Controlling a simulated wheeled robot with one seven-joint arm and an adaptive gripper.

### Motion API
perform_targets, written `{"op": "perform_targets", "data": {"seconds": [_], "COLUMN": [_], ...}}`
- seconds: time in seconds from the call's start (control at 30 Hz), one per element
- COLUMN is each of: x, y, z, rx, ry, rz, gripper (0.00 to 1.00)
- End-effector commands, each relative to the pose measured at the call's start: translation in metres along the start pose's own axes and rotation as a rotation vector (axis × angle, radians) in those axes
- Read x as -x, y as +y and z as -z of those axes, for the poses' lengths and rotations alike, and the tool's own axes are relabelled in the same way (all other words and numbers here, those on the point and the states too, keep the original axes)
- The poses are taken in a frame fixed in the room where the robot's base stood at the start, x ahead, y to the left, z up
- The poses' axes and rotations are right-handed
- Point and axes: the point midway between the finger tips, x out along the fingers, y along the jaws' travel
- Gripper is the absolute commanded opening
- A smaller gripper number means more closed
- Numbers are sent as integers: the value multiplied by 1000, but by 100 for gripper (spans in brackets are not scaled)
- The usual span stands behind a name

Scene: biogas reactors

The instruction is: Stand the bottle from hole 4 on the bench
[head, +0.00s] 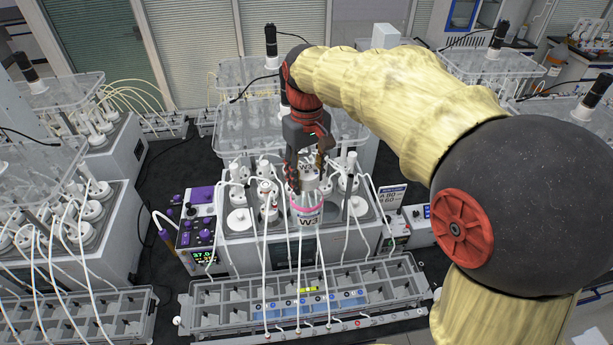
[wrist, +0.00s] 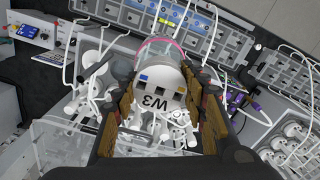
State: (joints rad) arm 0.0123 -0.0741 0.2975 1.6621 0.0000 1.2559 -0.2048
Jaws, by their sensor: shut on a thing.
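A bottle (head: 308,221) with a white cap, a pink ring and a "W3" label is held upright, or nearly so, at the front of the middle reactor bath (head: 285,248). My gripper (head: 307,180) is shut on its cap from above. In the wrist view the white cap marked W3 (wrist: 160,88) sits between the two brown finger pads, with the pink ring and clear glass beyond. The bottle appears raised above the bath; its exact height is hard to tell. Other white-capped bottles (head: 238,220) stand in the bath. The hole numbers are not readable.
Thin white tubes cross in front of the bath down to a grey divided tray (head: 215,292). A purple-knobbed control box (head: 200,232) stands left, with another reactor (head: 75,235) beyond. Dark bench surface (head: 155,200) shows between them. Clear panels with black motors stand behind.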

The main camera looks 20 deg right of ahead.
Motion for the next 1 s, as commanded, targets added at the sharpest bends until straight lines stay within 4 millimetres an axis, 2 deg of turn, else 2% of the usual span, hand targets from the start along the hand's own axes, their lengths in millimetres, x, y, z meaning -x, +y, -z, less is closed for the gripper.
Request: {"op": "perform_targets", "data": {"seconds": [0.7,1.0], "x": [39,47], "y": [0,0], "z": [1,0], "rx": [0,0], "ry": [3,3], "rz": [-1,-1], "gripper": [0,0]}}
